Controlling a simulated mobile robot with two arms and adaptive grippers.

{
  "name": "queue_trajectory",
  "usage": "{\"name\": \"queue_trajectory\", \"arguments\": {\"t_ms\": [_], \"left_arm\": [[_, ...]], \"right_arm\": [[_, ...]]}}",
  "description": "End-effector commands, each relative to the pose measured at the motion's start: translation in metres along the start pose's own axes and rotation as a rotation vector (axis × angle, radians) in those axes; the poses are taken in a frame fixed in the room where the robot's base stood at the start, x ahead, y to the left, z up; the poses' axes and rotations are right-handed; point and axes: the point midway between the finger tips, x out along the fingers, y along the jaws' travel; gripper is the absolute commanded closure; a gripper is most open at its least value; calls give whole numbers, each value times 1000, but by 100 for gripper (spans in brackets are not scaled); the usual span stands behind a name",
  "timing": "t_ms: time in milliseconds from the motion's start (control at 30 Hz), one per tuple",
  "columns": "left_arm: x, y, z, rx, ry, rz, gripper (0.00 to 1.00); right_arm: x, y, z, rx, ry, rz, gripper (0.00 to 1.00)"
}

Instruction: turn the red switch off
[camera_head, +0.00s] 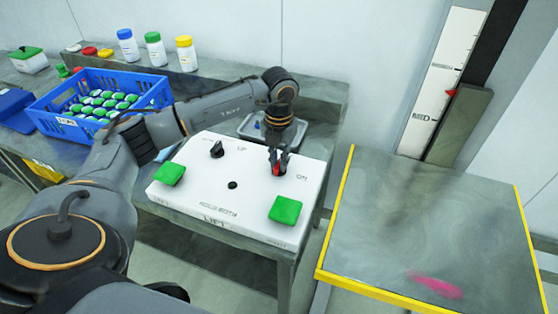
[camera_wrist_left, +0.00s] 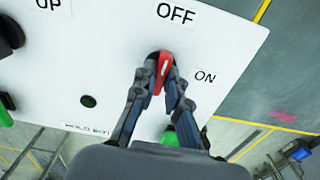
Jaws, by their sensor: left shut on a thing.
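The red switch (camera_head: 276,171) is on the right part of the white control panel (camera_head: 208,200). My left gripper (camera_head: 279,159) reaches down over it from above and is shut on it. In the left wrist view the red switch (camera_wrist_left: 164,68) sits between my fingertips (camera_wrist_left: 161,78), its lever lying roughly up the picture, tilted slightly right. The OFF label (camera_wrist_left: 176,14) is above the switch and the ON label (camera_wrist_left: 205,76) is to its right. The fingers hide part of the knob. My right gripper is not in view.
Two green buttons (camera_head: 285,209) (camera_head: 169,174) and a black knob (camera_head: 217,149) are on the panel. A metal tray (camera_head: 256,126) stands behind it. A blue crate (camera_head: 150,92) of green-capped items is at left. A yellow-edged table (camera_head: 400,190) is at right.

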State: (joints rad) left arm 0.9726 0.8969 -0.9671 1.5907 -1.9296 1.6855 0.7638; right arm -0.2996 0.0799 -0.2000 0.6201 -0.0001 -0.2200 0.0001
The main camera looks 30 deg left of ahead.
Motion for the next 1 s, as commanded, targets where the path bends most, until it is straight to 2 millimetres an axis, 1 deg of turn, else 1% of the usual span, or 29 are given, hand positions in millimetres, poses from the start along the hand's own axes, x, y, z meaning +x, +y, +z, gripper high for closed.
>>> {"name": "queue_trajectory", "arguments": {"t_ms": [233,633,667,700,767,1000], "left_arm": [[-1,0,1,-46,-4,-1,100],[-2,0,1,-52,-4,-1,100],[-2,0,1,-52,-4,-1,83],[-2,0,1,-52,-4,-1,75],[-1,0,1,-51,-4,-1,64],[-1,0,0,-50,-2,0,64]], "right_arm": [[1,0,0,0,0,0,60],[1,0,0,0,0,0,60],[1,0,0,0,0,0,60],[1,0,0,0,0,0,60],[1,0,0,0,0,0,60],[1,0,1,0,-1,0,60]]}}
